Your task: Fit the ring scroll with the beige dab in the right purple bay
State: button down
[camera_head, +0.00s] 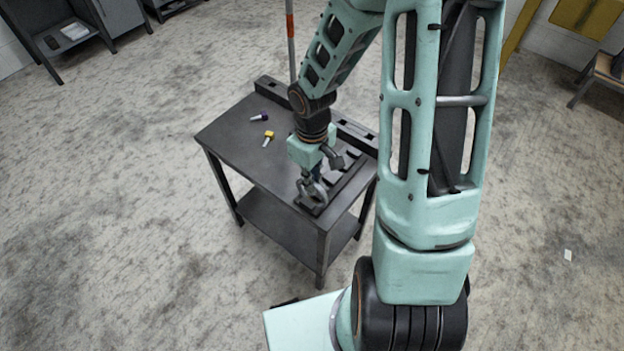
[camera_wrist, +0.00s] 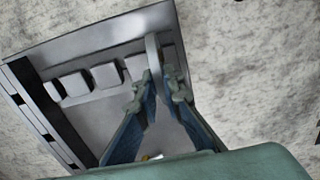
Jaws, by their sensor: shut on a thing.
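My gripper (camera_head: 318,178) is low over the near right part of the dark table. It is shut on a pale grey ring-shaped piece (camera_head: 312,192), taken to be the ring scroll. In the wrist view my fingers (camera_wrist: 162,85) close on this piece (camera_wrist: 152,50), which shows nearly edge-on beside a row of blocks. No beige dab can be made out. The slotted rack with dark blocks (camera_head: 345,178) lies along the table's right side, and its block row shows in the wrist view (camera_wrist: 106,76). No purple mark shows on any bay. I cannot tell whether the ring touches the rack.
A yellow-topped piece (camera_head: 268,137) and a purple-topped piece (camera_head: 260,117) lie on the left part of the table (camera_head: 232,130). A dark slotted bar (camera_head: 355,134) runs along the back edge. A red-and-white pole (camera_head: 291,40) stands behind. The table's left front is clear.

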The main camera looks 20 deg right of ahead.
jog(key=shift+r, duration=0.15)
jog(key=shift+r+p, duration=1.35)
jog(key=shift+p, duration=0.05)
jog(key=shift+r, duration=0.1)
notch_tip(320, 180, up, 9)
jog(key=p, duration=0.8)
